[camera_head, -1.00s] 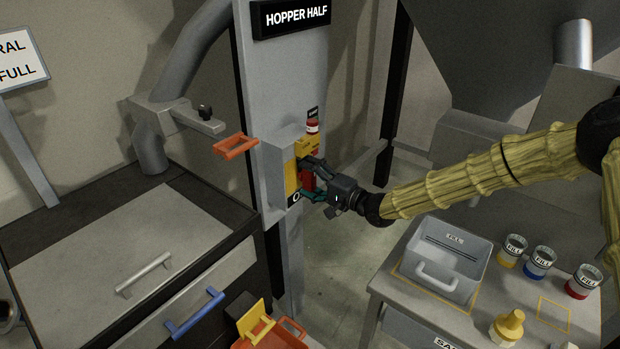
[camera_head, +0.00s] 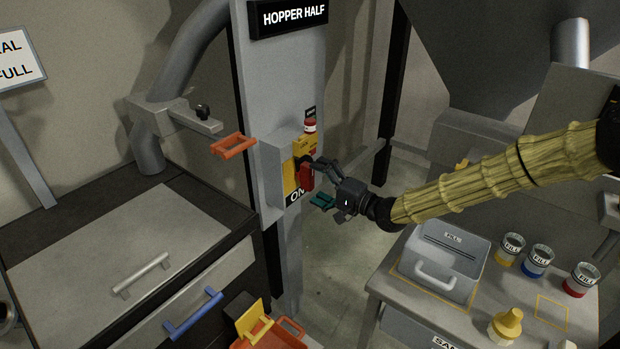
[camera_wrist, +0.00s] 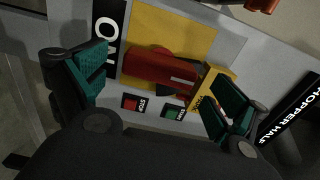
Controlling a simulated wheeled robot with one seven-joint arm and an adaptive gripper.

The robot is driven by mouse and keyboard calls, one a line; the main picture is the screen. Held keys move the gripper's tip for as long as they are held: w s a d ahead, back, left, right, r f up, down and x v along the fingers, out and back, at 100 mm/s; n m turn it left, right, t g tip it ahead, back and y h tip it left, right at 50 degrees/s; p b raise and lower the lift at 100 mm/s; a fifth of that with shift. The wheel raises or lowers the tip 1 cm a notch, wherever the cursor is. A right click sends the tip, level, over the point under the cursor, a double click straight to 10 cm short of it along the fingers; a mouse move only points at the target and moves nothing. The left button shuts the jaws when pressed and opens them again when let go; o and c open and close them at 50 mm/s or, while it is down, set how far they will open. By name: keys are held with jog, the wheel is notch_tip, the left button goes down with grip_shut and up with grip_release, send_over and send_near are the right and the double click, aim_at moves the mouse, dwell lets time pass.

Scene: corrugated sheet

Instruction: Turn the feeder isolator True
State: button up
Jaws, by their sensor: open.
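The feeder isolator is a grey box (camera_head: 272,165) on a post, with a yellow plate (camera_head: 290,178) and a red handle (camera_head: 306,178). The red handle also shows in the wrist view (camera_wrist: 155,66), lying across the yellow plate. An "ON" label (camera_head: 297,197) is at the box's lower end. My gripper (camera_head: 323,184) is open just to the right of the box. In the wrist view my gripper's (camera_wrist: 158,92) teal fingers are spread wide, one to each side of the handle, and grip nothing. Whether a finger touches the box cannot be told.
Red (camera_wrist: 132,104) and green (camera_wrist: 173,112) buttons sit beside the handle. A yellow piece (camera_head: 306,146) with a red-topped part (camera_head: 311,127) is above it. An orange handle (camera_head: 233,145) juts out to the left. A table with a grey bin (camera_head: 440,262) stands at lower right.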

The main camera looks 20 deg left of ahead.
jog(key=v, duration=0.8)
jog(key=shift+d, duration=0.35)
jog(key=shift+s, duration=0.15)
